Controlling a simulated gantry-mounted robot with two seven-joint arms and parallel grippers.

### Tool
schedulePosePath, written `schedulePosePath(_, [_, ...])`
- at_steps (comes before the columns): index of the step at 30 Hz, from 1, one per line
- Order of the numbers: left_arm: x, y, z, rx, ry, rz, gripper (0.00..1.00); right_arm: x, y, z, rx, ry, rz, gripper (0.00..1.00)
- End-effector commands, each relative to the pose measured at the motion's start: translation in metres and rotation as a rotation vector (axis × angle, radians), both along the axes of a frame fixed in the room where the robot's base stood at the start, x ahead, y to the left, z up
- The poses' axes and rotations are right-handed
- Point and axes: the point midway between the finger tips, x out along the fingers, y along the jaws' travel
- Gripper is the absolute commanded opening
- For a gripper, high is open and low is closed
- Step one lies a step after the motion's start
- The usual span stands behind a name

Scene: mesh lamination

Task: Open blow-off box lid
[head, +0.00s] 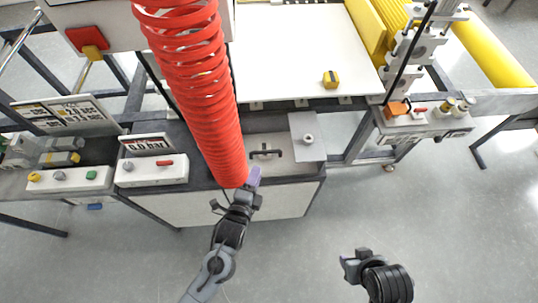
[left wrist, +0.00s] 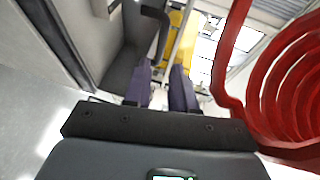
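The blow-off box lid (head: 283,167) is a pale panel set in the dark-edged bench top at the centre of the head view. It lies flat and carries a dark bar handle (head: 266,153). My left gripper (head: 254,177), with purple fingers, is just in front of the handle, beside the lower end of the red hose. In the left wrist view its two fingers (left wrist: 161,88) stand apart with nothing between them. A dark curved bar, apparently the handle (left wrist: 158,20), shows beyond the fingertips. My right gripper (head: 352,266) is low at the right, away from the bench; its fingers are not clear.
A thick red coiled hose (head: 200,80) hangs beside my left gripper; it also fills the right of the left wrist view (left wrist: 290,90). A metal plate with a knob (head: 308,140) lies right of the handle. A button box (head: 152,171) stands left. Floor in front is clear.

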Motion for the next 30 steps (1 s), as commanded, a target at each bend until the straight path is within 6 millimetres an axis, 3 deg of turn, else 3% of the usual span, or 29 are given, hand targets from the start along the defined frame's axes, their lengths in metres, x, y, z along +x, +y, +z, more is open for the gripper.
schedulePosePath(18, [0.083, -0.019, -0.015, -0.003, -0.002, 0.0, 0.25, 0.0, -0.005, -0.001, -0.014, -0.001, 0.002, 0.43])
schedulePosePath(30, [0.101, -0.023, -0.018, -0.003, -0.002, 0.0, 0.25, 0.0, -0.005, -0.002, -0.012, 0.0, 0.0, 0.43])
